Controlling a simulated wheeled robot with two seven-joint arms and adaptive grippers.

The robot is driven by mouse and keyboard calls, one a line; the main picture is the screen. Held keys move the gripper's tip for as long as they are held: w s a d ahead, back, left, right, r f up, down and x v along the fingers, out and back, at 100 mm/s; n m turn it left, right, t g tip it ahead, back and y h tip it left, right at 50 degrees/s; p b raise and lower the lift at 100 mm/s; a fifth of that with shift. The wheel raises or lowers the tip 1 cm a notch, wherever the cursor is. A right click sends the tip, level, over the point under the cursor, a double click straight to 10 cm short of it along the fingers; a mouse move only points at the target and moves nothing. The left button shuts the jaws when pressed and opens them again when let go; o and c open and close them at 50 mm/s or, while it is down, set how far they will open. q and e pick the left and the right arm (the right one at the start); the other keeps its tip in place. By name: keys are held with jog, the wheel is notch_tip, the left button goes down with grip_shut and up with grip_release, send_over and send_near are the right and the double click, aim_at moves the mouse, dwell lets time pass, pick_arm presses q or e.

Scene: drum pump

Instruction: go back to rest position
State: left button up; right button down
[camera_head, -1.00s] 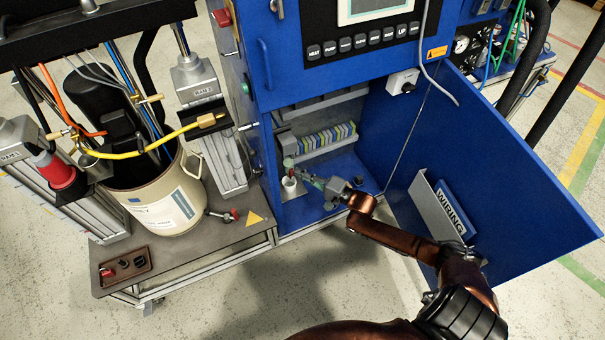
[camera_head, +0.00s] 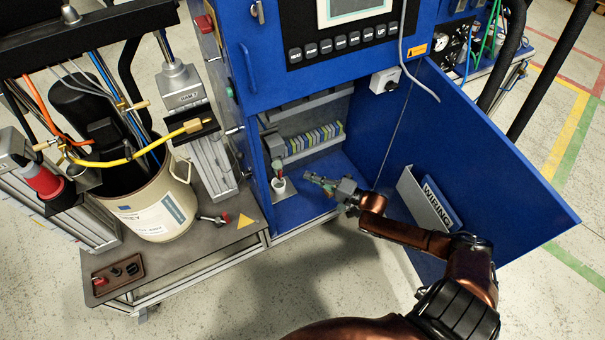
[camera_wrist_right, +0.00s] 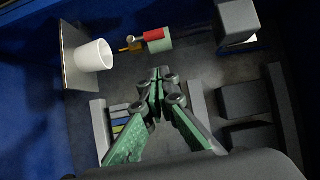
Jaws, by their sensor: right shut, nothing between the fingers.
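My right gripper (camera_head: 312,178) is in front of the open blue cabinet, with its arm reaching in from the lower right. Its fingers are closed together and empty, as the right wrist view (camera_wrist_right: 158,85) also shows. A small white cup (camera_head: 279,185) stands to the left of the fingertips, apart from them. The cup also shows in the right wrist view (camera_wrist_right: 94,56), by a flat plate. A fitting with red and pale green parts (camera_wrist_right: 157,40) is beyond the fingertips. My left gripper is not in view.
The blue cabinet door (camera_head: 500,165) stands open at right, with a grey WIRING holder (camera_head: 428,205) close to my forearm. A beige drum (camera_head: 155,205) stands on the cart at left. A row of striped terminals (camera_head: 315,138) is inside the cabinet. Floor in front is clear.

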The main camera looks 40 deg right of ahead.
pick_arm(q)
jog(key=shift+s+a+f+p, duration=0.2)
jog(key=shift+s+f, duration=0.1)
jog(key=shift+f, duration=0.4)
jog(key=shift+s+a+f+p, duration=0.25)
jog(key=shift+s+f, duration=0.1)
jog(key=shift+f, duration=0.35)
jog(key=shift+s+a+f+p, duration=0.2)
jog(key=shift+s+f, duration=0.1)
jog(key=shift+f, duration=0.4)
pick_arm(e)
jog(key=shift+v, duration=2.7)
